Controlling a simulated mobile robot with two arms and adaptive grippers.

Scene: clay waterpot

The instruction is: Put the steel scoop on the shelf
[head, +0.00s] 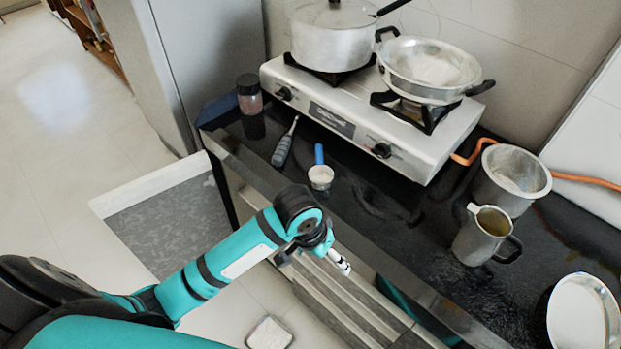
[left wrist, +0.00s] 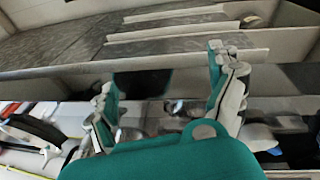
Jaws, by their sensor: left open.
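A small scoop (head: 320,177) with a pale round bowl and a blue handle lies on the dark countertop (head: 370,235), in front of the stove; it looks like the steel scoop. My left gripper (head: 341,263) is beyond the counter's front edge, below the scoop in the head view and apart from it. In the left wrist view its two fingers (left wrist: 168,92) stand wide apart with nothing held between them. Pale slatted ledges (head: 335,300) run below the counter front; I cannot tell whether these are the shelf. My right gripper is not in view.
A stove (head: 350,115) carries a lidded pot (head: 332,38) and a pan (head: 430,68). A grey-handled tool (head: 283,148) and a jar (head: 249,94) are left of the scoop. A steel mug (head: 480,238) and a bowl (head: 512,178) stand at right. A brown shelf unit (head: 92,38) is far left.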

